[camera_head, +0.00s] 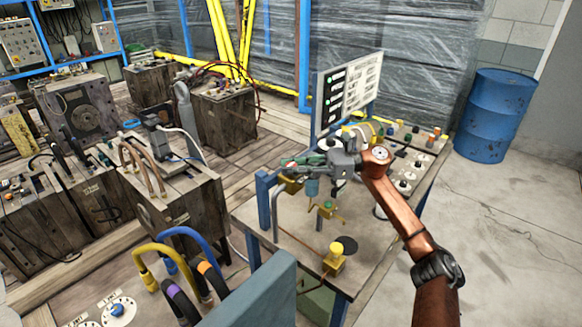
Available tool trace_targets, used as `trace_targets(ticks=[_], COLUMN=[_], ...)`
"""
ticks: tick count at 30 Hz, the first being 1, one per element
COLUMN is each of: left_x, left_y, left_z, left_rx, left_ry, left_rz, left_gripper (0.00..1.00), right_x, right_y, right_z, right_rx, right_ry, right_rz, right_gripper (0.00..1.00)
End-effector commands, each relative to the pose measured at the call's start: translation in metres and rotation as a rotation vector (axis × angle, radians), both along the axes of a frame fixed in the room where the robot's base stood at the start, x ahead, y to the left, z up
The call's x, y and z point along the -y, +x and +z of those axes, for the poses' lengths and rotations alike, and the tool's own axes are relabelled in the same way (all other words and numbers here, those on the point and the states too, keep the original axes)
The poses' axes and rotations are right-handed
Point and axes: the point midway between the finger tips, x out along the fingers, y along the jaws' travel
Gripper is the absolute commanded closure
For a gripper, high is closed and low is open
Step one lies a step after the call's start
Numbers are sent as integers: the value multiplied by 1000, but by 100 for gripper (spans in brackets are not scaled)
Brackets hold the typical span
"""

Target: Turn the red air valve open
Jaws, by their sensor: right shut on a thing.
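My right gripper (312,161) reaches in from the right over a workbench (298,221). Its dark fingers are shut on a small part of the fittings at the bench's left side, by a bent grey pipe (276,215). The fingers and wrist cover that part, and I cannot make out the red air valve or how far it is turned. Brass-yellow and green fittings (327,210) and a blue cup-shaped part (312,187) sit just below the gripper. My left gripper is not in view.
A white sign board (347,92) stands at the bench's back.

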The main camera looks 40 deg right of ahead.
Motion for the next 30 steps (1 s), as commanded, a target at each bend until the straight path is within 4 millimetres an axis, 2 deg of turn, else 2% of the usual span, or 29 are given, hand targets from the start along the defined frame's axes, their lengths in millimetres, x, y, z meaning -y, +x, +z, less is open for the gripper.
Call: trace_targets(ticks=[5,6,13,23,30], left_x=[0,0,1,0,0], left_y=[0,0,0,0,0], left_z=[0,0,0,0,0], left_rx=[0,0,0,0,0], left_ry=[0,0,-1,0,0], left_rz=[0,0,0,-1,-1], left_gripper=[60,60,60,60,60], right_x=[0,0,0,3,32], right_y=[0,0,0,-2,-24], right_z=[-1,-1,-1,-1,-1], right_rx=[-2,-2,-1,-1,-4], right_ry=[-1,-1,0,0,0], right_rz=[0,-1,-1,-1,-4], right_gripper=[100,74,58,58,58])
